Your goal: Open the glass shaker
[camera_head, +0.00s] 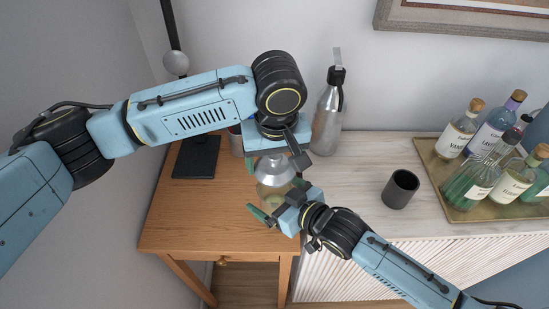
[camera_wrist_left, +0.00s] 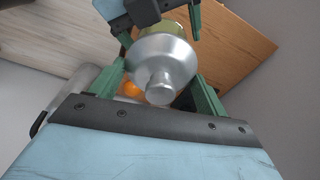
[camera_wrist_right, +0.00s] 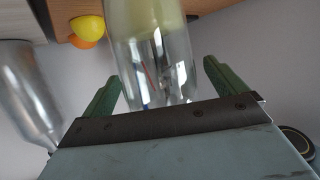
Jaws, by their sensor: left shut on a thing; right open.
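The glass shaker has a silver metal top (camera_head: 274,168) and a clear glass body (camera_head: 272,194) with pale yellow-green liquid. It is over the wooden table, apparently upright; whether its base touches the table is hidden. My left gripper (camera_head: 275,164) comes from above and is shut on the metal top, which shows between its green fingers in the left wrist view (camera_wrist_left: 163,62). My right gripper (camera_head: 270,203) is open at the glass body, with a finger on either side. In the right wrist view the glass (camera_wrist_right: 152,55) stands between the open fingers, with gaps.
A steel bottle (camera_head: 328,115) stands just behind and right of the shaker. A dark cup (camera_head: 400,189) and a tray (camera_head: 428,165) of several bottles are on the pale counter. A lamp base (camera_head: 196,158) stands left on the wooden table (camera_head: 172,215). Yellow (camera_wrist_right: 88,27) and orange fruit (camera_wrist_right: 80,42) are nearby.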

